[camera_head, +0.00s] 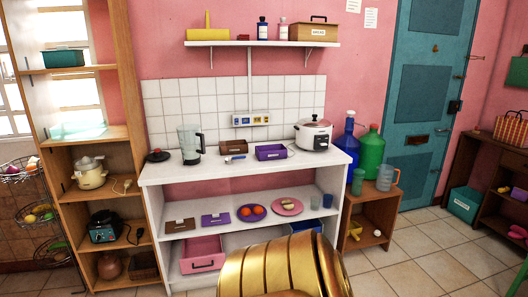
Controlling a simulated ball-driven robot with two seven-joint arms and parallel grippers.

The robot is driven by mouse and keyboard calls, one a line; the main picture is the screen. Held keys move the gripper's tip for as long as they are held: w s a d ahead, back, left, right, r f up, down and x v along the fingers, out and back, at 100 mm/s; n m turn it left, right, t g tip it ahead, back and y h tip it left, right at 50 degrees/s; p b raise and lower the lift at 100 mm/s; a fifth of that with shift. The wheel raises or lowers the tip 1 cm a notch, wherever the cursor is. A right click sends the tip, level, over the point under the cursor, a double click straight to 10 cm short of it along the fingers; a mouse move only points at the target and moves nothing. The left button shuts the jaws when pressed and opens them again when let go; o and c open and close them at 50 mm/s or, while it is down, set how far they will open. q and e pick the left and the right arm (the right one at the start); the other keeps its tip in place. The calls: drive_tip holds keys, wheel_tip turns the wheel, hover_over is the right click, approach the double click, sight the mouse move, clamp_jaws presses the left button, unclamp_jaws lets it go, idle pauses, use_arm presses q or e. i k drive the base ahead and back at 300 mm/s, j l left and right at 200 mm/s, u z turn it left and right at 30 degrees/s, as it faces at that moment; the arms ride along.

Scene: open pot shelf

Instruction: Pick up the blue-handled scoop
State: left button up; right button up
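A small scoop with a blue handle (236,158) lies on the top of the white shelf unit (175,172). It sits between the blender (190,143) on the left and the purple tray (271,152) on the right, just in front of a brown box (234,147). The scoop is small in the view, so its fine shape is hard to make out. Neither of my grippers shows in the head view.
A white rice cooker (313,134) stands at the right end of the top. A dark lid (157,155) lies at the left end. Lower shelves hold plates (287,207) and a pink bin (202,254). Tiled floor (420,262) is open at the right.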

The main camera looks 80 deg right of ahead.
sight(228, 161)
drive_tip(key=z, duration=2.65)
